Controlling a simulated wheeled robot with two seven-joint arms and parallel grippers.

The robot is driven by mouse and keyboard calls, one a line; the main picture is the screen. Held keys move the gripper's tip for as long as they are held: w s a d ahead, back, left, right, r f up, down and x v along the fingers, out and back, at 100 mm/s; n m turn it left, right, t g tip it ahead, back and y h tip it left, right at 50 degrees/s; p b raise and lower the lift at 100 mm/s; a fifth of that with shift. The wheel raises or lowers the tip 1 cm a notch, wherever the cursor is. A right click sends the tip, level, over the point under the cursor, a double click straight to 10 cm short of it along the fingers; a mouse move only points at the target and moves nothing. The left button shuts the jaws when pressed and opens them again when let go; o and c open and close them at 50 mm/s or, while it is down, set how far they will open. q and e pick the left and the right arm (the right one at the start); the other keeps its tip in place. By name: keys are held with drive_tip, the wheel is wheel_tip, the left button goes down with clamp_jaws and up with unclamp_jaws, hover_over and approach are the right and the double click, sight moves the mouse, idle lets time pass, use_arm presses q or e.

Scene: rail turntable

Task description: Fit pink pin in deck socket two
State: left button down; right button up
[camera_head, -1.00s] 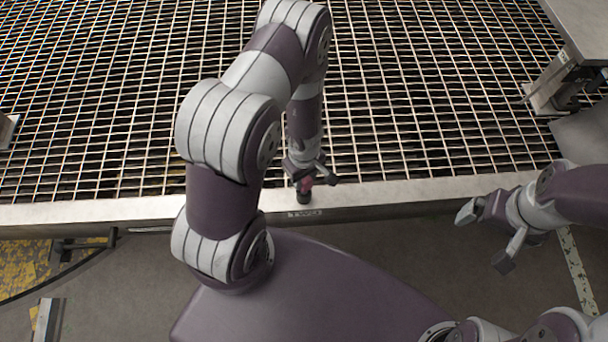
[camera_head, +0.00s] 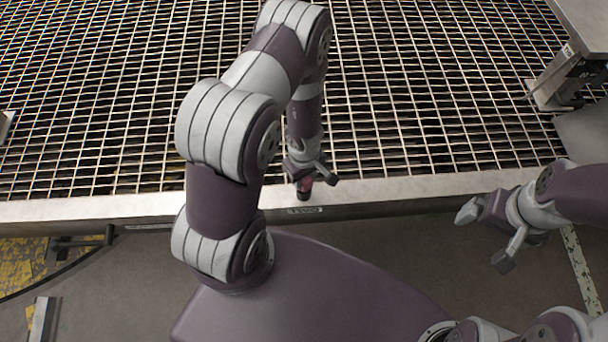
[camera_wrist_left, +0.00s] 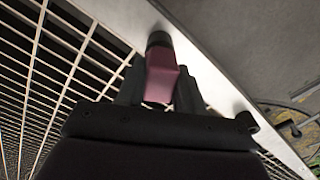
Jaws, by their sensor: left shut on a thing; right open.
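The pink pin (camera_head: 306,183) is between the fingers of my left gripper (camera_head: 311,175), which is shut on it over the deck's metal rim. In the left wrist view the pink pin (camera_wrist_left: 161,76) shows as a pink block, with a dark round piece (camera_wrist_left: 158,40) at its far end, against the pale rim. I cannot tell whether this dark piece is the pin's tip or a socket, nor whether the pin is seated. A label reading TWO (camera_head: 305,210) is on the rim's front face just below. My right gripper (camera_head: 484,238) is open and empty, off the deck at right.
The deck is a wide metal grating (camera_head: 430,110) with a flat pale rim (camera_head: 400,190) along its near edge. A metal bracket (camera_head: 562,82) stands at the right. A dark cable (camera_head: 60,275) hangs below the rim at left.

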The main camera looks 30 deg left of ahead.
use_arm(q)
drive_tip(key=shift+f+b, duration=0.65)
drive_tip(key=shift+f, duration=0.2)
drive_tip(key=c, duration=0.6)
unclamp_jaws()
drive_tip(key=shift+r, duration=0.1)
drive_tip(key=shift+c, duration=0.2)
drive_tip(key=shift+r, duration=0.1)
wheel_tip(320, 180, up, 12)
drive_tip(key=p, duration=0.9)
drive_tip(key=shift+r, duration=0.25)
